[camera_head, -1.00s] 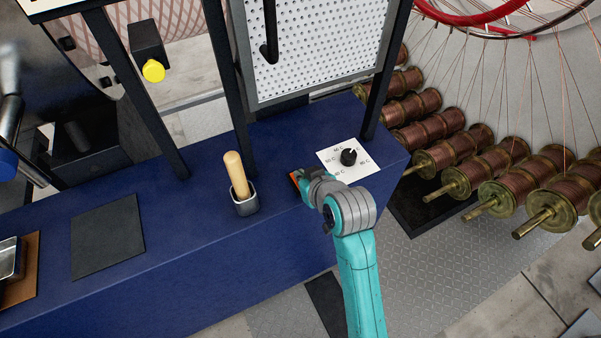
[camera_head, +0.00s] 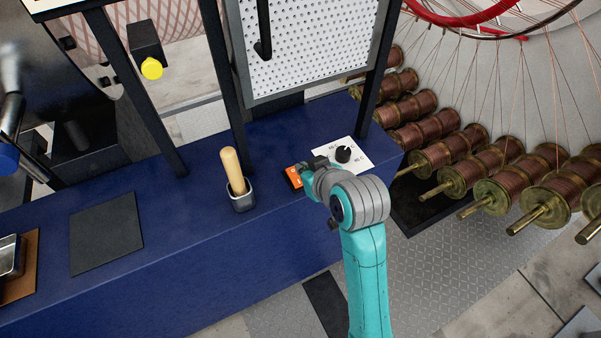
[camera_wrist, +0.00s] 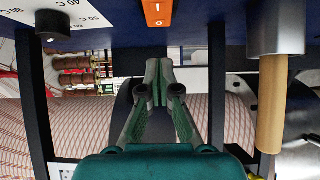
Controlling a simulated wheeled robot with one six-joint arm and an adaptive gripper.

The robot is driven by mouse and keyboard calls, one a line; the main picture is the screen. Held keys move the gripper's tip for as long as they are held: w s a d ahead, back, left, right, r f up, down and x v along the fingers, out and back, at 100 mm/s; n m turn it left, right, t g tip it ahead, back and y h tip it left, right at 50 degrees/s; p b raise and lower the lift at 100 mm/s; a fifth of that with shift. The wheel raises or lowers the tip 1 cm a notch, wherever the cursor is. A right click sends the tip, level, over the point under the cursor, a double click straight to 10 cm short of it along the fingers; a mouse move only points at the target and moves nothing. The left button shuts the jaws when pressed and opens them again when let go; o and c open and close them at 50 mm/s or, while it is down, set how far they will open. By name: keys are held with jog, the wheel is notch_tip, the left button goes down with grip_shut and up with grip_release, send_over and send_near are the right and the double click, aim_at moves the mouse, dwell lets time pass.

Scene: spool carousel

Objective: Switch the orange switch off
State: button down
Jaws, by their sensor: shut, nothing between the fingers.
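The orange switch (camera_head: 293,177) sits on the blue bench top, left of the white dial plate. My gripper and wrist hide its right part in the head view. In the wrist view the orange switch (camera_wrist: 157,13) is at the top edge, partly cut off, with white marks on its face. I cannot tell which way it is set. My gripper (camera_wrist: 157,66) is shut and empty. Its fingertips are apart from the switch in the wrist view. In the head view my gripper (camera_head: 312,166) is just to the right of the switch's visible part.
A black dial (camera_head: 343,155) on a white plate (camera_head: 358,165) is close to the right of my gripper. A wooden-handled tool (camera_head: 234,170) stands in a grey holder (camera_head: 243,201) to the left. A pegboard frame (camera_head: 313,95) rises behind. Copper spools (camera_head: 451,150) line the right side.

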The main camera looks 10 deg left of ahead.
jog(key=v, duration=0.7)
jog(key=shift+w+a+r, duration=0.2)
jog(key=shift+w+a, duration=0.25)
jog(key=shift+w, duration=0.1)
send_over(291, 167)
jog(key=s+d, duration=0.2)
jog(key=s, duration=0.1)
notch_tip(291, 167, down, 6)
jog(key=f, duration=0.3)
jog(key=shift+w+a, duration=0.15)
jog(key=shift+w, duration=0.05)
jog(key=shift+f, duration=0.5)
